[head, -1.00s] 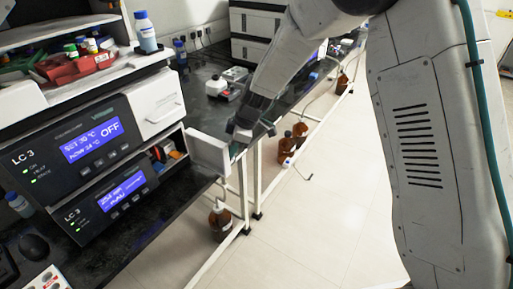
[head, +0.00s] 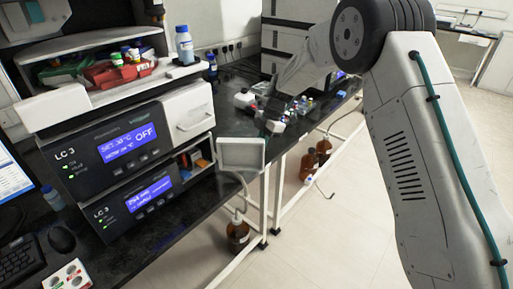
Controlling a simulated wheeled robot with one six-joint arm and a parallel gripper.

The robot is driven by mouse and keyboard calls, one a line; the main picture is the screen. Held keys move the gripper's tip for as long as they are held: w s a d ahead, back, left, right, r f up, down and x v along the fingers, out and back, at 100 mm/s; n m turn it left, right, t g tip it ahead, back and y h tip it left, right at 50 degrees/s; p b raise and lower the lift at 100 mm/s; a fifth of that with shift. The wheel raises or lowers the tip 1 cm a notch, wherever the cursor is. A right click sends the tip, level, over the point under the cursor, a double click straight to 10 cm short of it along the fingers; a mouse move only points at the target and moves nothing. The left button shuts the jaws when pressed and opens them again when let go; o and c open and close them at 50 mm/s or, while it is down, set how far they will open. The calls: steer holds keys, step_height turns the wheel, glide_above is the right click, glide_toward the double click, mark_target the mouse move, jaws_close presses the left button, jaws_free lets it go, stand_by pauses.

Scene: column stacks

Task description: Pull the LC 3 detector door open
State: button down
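The LC 3 detector (head: 140,200) is the lower dark unit with a lit blue display, under another LC 3 unit (head: 115,150) whose display reads OFF. The detector's white door (head: 241,154) stands swung out at the right end, its broad face towards me. The compartment (head: 195,160) behind it is exposed and holds small orange and dark parts. My gripper (head: 275,127) is just above and right of the door's upper right corner, seen small and partly dark. I cannot tell whether it touches the door, and its finger gap is not clear.
A shelf above holds a red tray (head: 125,72) and a blue-capped bottle (head: 184,45). Small bottles and vials (head: 300,105) stand on the dark bench behind my gripper. Brown bottles (head: 238,232) stand below the bench. The pale floor at the right is open.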

steer(key=shift+a+r, duration=0.2)
steer(key=shift+a, duration=0.15)
steer(key=c, duration=1.5)
jaws_free()
steer(key=shift+a, duration=0.1)
steer(key=shift+c, duration=0.2)
steer(key=shift+d+f, duration=0.1)
steer(key=shift+d, duration=0.2)
steer(key=v, duration=0.8)
steer(key=shift+f, duration=0.1)
